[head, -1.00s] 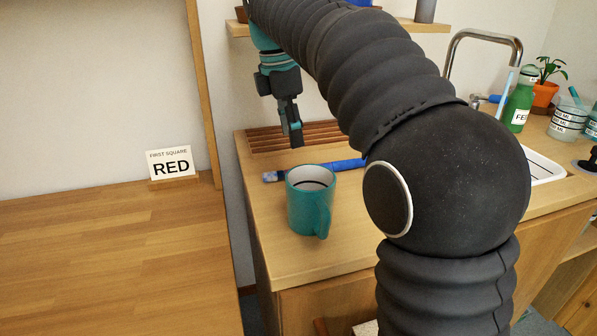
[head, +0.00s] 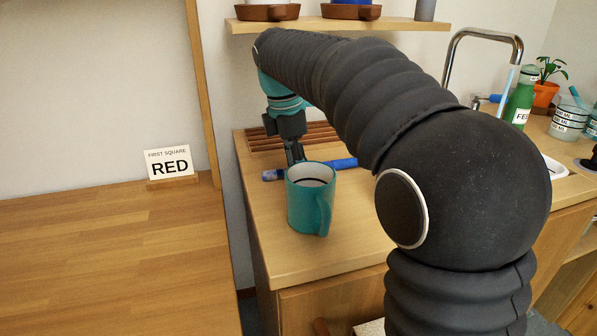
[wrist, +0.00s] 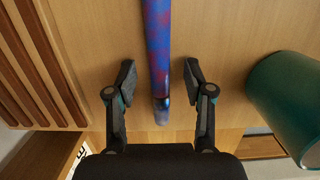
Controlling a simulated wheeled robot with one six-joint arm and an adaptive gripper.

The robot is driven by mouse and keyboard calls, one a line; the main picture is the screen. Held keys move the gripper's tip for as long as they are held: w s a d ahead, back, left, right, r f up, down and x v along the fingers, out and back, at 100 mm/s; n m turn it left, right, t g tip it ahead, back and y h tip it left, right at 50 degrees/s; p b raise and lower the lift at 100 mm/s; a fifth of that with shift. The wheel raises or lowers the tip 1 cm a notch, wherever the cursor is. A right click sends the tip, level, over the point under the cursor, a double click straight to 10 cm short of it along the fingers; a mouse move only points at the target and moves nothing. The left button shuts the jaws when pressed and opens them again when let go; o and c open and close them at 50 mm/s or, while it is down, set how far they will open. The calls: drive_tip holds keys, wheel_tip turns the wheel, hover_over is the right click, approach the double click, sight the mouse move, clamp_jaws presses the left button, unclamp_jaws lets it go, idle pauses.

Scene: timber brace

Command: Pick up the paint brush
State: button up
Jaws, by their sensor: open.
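A long blue rod, which I take for the paint brush (head: 342,164), lies on the wooden counter behind the teal mug. In the wrist view the paint brush (wrist: 157,45) is blue with reddish mottling and ends in a paler tip. My gripper (head: 293,158) points down over it, just behind the mug. In the wrist view my gripper (wrist: 159,78) is open, with one finger on each side of the brush and a gap on both sides. The brush's far end is hidden behind my arm in the head view.
The teal mug (head: 309,200) stands close to my gripper, at the right in the wrist view (wrist: 290,105). A slatted wooden rack (head: 262,139) lies behind, at the left in the wrist view (wrist: 32,60). A shelf (head: 400,24) hangs above.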

clamp_jaws()
drive_tip(key=shift+r, duration=0.15)
drive_tip(key=shift+r, duration=0.3)
wheel_tip(320, 180, up, 4)
drive_tip(key=shift+f+p, duration=0.15)
drive_tip(key=shift+p, duration=0.35)
drive_tip(key=s+d+r, duration=0.4)
drive_tip(key=d+r, duration=0.2)
drive_tip(key=d, duration=0.5)
drive_tip(key=shift+r, duration=0.2)
